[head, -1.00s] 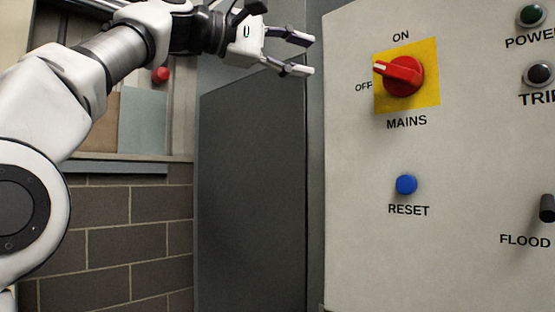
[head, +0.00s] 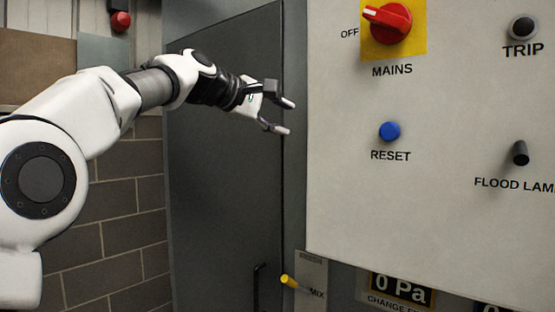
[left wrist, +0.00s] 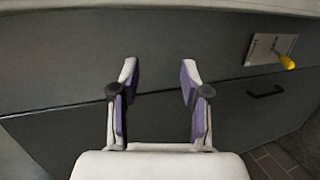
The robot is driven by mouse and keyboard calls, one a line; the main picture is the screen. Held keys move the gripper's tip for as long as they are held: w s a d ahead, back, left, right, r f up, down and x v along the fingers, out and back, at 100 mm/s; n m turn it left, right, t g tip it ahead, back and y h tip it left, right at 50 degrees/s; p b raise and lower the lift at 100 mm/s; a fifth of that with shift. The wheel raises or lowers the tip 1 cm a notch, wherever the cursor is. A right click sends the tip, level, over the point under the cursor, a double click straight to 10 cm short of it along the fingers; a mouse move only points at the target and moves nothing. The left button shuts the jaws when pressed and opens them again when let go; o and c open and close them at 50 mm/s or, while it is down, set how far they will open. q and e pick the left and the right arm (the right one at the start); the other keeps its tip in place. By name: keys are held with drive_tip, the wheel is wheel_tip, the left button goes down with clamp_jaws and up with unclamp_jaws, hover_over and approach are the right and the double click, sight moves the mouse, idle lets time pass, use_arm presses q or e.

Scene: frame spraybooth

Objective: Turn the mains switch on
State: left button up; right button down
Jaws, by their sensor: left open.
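The red mains switch (head: 387,22) sits on a yellow plate (head: 418,42) near the top of the pale panel in the head view. Its handle points left, toward the OFF label. My left gripper (head: 288,117) is open and empty, to the left of the panel and lower than the switch, apart from both. In the left wrist view my open gripper (left wrist: 160,80) faces a dark grey surface, with nothing between the fingers. The switch does not show in the left wrist view. My right gripper is not in view.
The panel (head: 340,200) also bears a blue reset button (head: 390,131), a trip lamp (head: 523,27) and a flood lamp toggle (head: 520,153). A yellow-tipped lever (head: 289,281) sticks out below left. A grey door (head: 220,180) stands behind my left arm.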

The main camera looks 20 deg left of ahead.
use_arm(q)
drive_tip(key=w+a+f+y, duration=0.1)
drive_tip(key=w+f, duration=0.3)
drive_tip(key=f, duration=0.5)
drive_tip(key=shift+g, duration=0.3)
drive_tip(key=shift+s, duration=0.1)
